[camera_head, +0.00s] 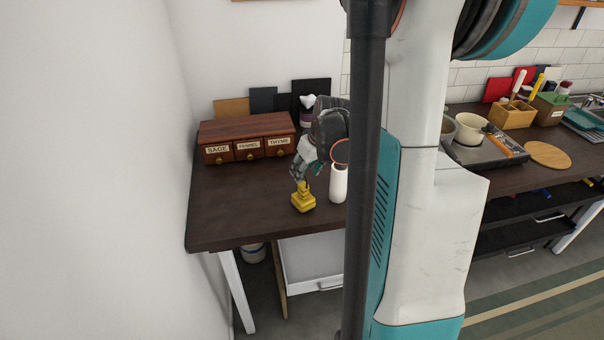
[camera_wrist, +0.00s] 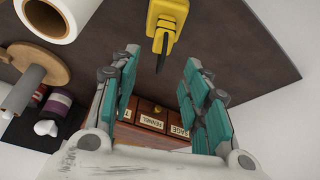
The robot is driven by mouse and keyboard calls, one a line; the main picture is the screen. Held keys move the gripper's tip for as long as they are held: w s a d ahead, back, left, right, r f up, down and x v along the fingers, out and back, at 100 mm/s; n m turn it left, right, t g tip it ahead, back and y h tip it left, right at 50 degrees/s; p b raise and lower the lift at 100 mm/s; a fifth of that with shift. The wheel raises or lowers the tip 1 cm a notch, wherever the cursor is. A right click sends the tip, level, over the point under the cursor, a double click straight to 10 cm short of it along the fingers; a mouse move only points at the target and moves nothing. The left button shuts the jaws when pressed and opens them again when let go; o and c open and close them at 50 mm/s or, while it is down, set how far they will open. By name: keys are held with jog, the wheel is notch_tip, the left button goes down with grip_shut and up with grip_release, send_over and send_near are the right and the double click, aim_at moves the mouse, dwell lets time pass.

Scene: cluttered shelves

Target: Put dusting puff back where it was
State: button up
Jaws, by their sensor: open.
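I cannot surely tell which thing is the dusting puff. A small white tuft (camera_head: 308,101) shows by a purple jar at the back of the dark table, and a white tuft (camera_wrist: 45,128) shows near the purple jar in the wrist view. My gripper (camera_head: 299,176) is open and empty, pointing down over the table. In the wrist view its fingers (camera_wrist: 162,58) stand apart on both sides of a dark spike. A yellow object (camera_head: 303,198) is just beyond the fingertips; it also shows in the wrist view (camera_wrist: 166,22). I cannot tell whether they touch.
A wooden drawer box (camera_head: 247,139) labelled sage, fennel and thyme stands behind my gripper. A white roll (camera_head: 338,184) stands close on the right. The dark table (camera_head: 228,205) is clear at the front left. A tray with a pot (camera_head: 471,129) lies farther right.

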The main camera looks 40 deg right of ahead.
jog(key=shift+p+v, duration=0.5)
jog(key=shift+v, duration=1.75)
jog(key=shift+w, duration=0.1)
